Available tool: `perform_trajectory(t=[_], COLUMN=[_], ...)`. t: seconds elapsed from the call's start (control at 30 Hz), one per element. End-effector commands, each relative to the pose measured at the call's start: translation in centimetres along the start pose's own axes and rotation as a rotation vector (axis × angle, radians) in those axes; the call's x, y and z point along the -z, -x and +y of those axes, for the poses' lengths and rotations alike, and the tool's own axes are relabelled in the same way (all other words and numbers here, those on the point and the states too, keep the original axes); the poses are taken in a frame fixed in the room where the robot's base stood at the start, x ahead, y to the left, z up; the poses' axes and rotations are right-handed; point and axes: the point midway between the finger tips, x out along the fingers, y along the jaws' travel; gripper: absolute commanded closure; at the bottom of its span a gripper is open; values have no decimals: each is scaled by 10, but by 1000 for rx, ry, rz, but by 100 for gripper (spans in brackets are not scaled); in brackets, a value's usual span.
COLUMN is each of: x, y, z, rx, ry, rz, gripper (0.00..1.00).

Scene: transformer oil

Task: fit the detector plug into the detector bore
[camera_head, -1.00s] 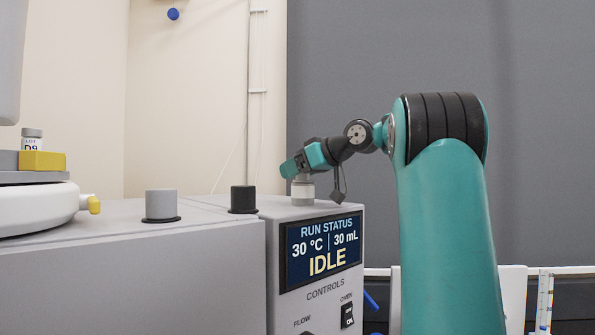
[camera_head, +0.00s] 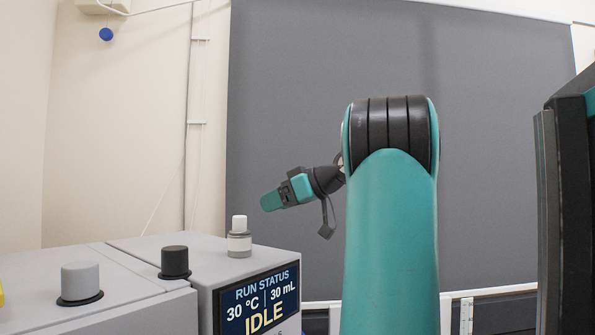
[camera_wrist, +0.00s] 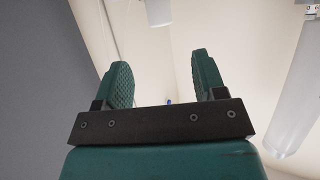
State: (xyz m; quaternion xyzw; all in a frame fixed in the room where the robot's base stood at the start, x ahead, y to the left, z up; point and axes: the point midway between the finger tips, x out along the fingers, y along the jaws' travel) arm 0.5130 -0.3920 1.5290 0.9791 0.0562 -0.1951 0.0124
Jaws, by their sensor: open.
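A plug with a white top and a grey lower body (camera_head: 239,240) stands upright on the instrument housing with the screen. I take it for the detector plug, though no label shows on it. The bore is not visible, and I cannot tell how deep the plug sits. My gripper (camera_head: 268,203) is up and to the right of the plug, apart from it, pointing left. In the wrist view my gripper (camera_wrist: 160,68) is open, its two green fingers spread with nothing between them.
A grey cylinder (camera_head: 80,282) and a dark cylinder (camera_head: 174,261) stand in black rings on the instrument top to the left. The status screen (camera_head: 258,303) reads IDLE. A dark upright panel (camera_head: 565,220) stands at the right edge.

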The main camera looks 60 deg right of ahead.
Motion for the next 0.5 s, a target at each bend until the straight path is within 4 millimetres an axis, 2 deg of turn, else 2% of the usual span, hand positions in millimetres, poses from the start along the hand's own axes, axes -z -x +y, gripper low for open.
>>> perform_trajectory(t=[0.03,0.5], x=[8,5], y=[8,44], z=[1,0], rx=[-1,-1], ry=[-6,-3], rz=[-1,-1], gripper=[36,36])
